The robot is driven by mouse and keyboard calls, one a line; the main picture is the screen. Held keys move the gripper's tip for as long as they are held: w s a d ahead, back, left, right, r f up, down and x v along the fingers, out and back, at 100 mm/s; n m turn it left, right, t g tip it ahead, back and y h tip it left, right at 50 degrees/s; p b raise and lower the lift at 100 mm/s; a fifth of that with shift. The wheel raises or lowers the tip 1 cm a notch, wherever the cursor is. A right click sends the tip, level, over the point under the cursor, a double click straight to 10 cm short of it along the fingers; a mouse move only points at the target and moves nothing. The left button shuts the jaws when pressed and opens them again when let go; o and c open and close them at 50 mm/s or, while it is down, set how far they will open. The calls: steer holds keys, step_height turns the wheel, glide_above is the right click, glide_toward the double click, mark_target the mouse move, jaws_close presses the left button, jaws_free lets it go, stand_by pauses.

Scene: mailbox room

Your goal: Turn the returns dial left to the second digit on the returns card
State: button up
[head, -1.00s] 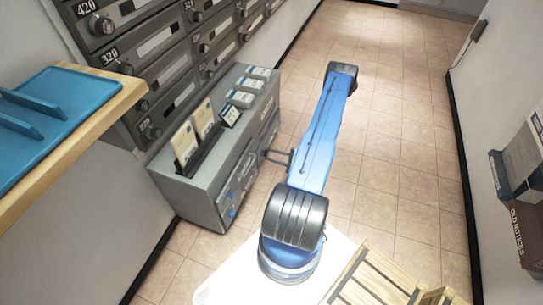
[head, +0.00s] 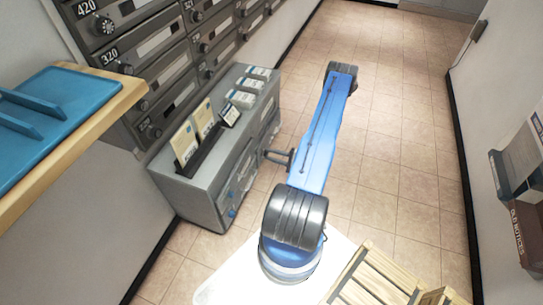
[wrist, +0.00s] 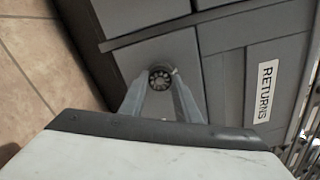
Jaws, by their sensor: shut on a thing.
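The returns dial (wrist: 160,78) is a small round dark knob with a ring of pale marks on a grey panel, seen in the wrist view. My gripper (wrist: 161,88) has one finger on each side of it and is shut on it. The white RETURNS label (wrist: 264,90) is on the panel to the right of the dial. The digit the dial points at is too small to read. In the head view the gripper's fingertips and the dial cannot be made out. A small dark-framed card (head: 230,114) stands on the grey cabinet (head: 203,193); its print is unreadable.
Two cream cards (head: 185,144) and several small boxes stand on the cabinet top. Numbered mailboxes (head: 150,62) line the wall behind it. A blue tray (head: 50,110) lies on a wooden shelf at the left. The tiled floor (head: 380,100) beyond is clear.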

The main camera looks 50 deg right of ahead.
steer(key=o, duration=1)
steer(key=shift+o, duration=0.2)
steer(key=v, duration=1.7)
steer(key=shift+s, duration=0.25)
steer(key=v, duration=1.2)
steer(key=shift+a, duration=0.1)
